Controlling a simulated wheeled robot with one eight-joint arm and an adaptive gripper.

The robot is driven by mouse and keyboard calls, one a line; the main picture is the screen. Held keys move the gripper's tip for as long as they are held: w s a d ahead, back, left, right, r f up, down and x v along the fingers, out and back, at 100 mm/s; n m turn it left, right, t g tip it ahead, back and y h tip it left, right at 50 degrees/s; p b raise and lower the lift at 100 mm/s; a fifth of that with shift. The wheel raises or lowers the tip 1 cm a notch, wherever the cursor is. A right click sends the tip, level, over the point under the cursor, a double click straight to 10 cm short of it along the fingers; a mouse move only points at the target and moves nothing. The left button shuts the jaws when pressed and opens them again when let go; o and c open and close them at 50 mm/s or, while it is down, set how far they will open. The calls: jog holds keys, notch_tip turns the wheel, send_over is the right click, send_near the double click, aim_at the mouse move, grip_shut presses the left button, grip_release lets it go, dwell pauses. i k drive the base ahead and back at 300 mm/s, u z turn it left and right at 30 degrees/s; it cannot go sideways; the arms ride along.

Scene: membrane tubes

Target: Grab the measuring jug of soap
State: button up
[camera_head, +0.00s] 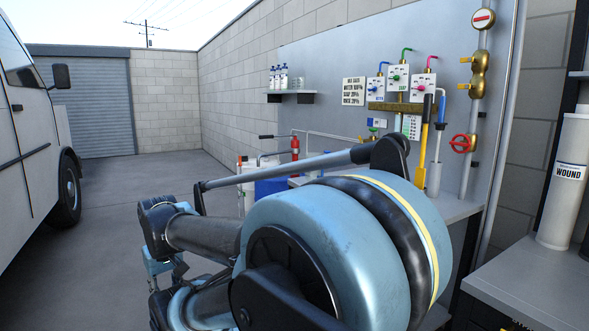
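I cannot make out a measuring jug of soap for certain. A small clear vessel (298,83) stands on the wall shelf beside several white bottles with dark caps (279,77), too small to identify. My own blue arm fills the lower middle and hides much of the counter behind it. At its left end, low in the picture, a small light-blue jointed part looks like my gripper (157,266). Its fingers are not clear, and nothing is visibly held in it.
A wall panel carries dosing units (398,78), pipes and a red valve wheel (462,143). A counter (456,209) runs below it. A white canister labelled WOUND (565,180) stands on a bench (535,285) at right. A white van (25,150) is at left. Open floor (115,200) lies between.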

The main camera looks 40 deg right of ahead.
aim_at(310, 175)
jog(key=z, duration=0.45)
jog(key=i, duration=1.25)
jog(key=z, duration=0.65)
